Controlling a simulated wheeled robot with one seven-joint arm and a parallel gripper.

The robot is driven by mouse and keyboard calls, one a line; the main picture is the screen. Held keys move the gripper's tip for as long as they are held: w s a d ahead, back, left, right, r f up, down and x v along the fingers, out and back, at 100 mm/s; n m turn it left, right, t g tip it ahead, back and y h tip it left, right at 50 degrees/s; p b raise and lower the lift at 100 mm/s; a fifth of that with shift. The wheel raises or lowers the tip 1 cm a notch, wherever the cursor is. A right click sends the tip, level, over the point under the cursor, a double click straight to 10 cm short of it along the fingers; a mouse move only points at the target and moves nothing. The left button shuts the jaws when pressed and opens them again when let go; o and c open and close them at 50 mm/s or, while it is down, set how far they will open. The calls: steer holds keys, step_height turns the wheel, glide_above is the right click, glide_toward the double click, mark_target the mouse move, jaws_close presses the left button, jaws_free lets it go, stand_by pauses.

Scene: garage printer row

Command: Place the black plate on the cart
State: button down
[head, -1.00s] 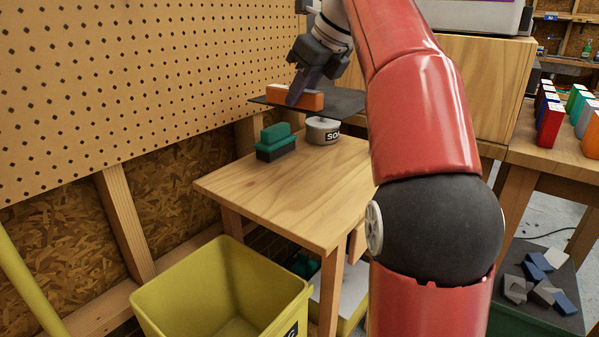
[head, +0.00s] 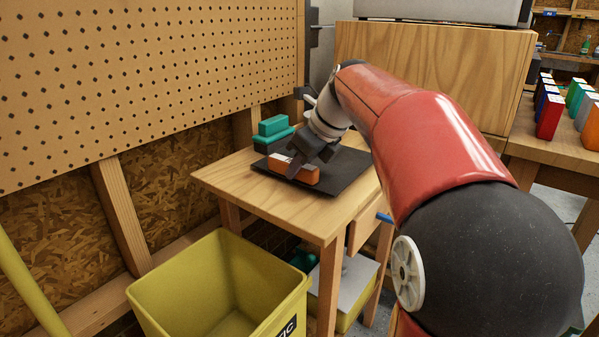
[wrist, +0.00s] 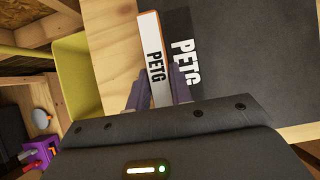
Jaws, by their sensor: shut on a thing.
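The black plate (head: 346,172) is a thin dark square over the top of the wooden stand (head: 262,197), which I take to be the cart. It looks level and at or very near the wood; contact is unclear. An orange block (head: 293,171) with a white PETG label sits at its left edge. My gripper (head: 296,164) is shut on this block. In the wrist view the fingers (wrist: 160,92) straddle the block (wrist: 152,50), and the plate (wrist: 250,60) reaches right with its own PETG label. My wrist hides part of the plate.
Teal and dark green blocks (head: 272,127) are stacked behind the plate on the stand. A yellow bin (head: 215,290) stands in front below. A pegboard wall (head: 140,80) rises at the left. The stand's front left top is bare.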

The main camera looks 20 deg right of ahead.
steer(key=shift+f, duration=0.5)
steer(key=shift+f, duration=0.15)
steer(key=c, duration=1.3)
jaws_free()
steer(key=shift+o, duration=0.2)
